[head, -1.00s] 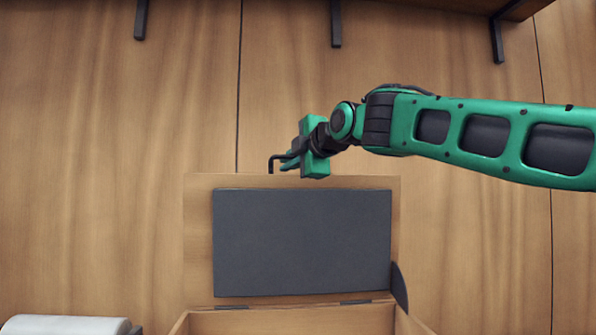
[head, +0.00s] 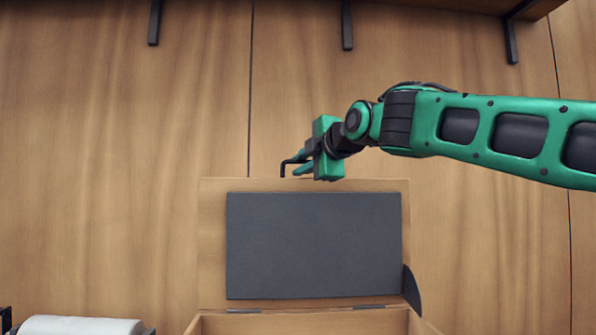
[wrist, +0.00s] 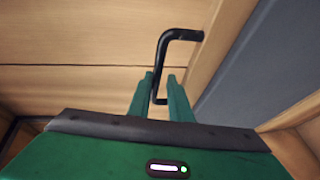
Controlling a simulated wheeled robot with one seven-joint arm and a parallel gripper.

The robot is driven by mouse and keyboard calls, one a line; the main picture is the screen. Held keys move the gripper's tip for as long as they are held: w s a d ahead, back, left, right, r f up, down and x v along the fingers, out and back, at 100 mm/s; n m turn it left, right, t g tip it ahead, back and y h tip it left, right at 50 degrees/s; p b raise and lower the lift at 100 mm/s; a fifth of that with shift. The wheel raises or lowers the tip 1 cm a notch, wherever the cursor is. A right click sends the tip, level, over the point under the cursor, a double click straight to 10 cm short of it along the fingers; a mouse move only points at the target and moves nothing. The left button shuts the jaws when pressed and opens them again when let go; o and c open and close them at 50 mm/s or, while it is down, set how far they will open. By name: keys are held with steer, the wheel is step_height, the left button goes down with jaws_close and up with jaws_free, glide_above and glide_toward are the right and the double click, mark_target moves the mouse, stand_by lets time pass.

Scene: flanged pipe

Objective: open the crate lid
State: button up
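The crate lid (head: 213,250) stands upright at the back of the crate, its wooden inner face with a dark grey panel (head: 313,246) turned to the head camera. The wooden crate (head: 300,322) shows only its upper rim at the bottom edge. A black bar handle (head: 283,168) stands out behind the lid's top edge; it also shows in the wrist view (wrist: 164,45).
A wood-panelled wall (head: 120,150) is behind, with a bracketed shelf (head: 430,5) along the top. A white roll (head: 80,326) lies at bottom left. A dark rounded piece (head: 411,290) sits by the lid's lower right corner.

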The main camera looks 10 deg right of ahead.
steer(key=v, duration=1)
steer(key=shift+s, duration=0.15)
steer(key=shift+d, duration=0.15)
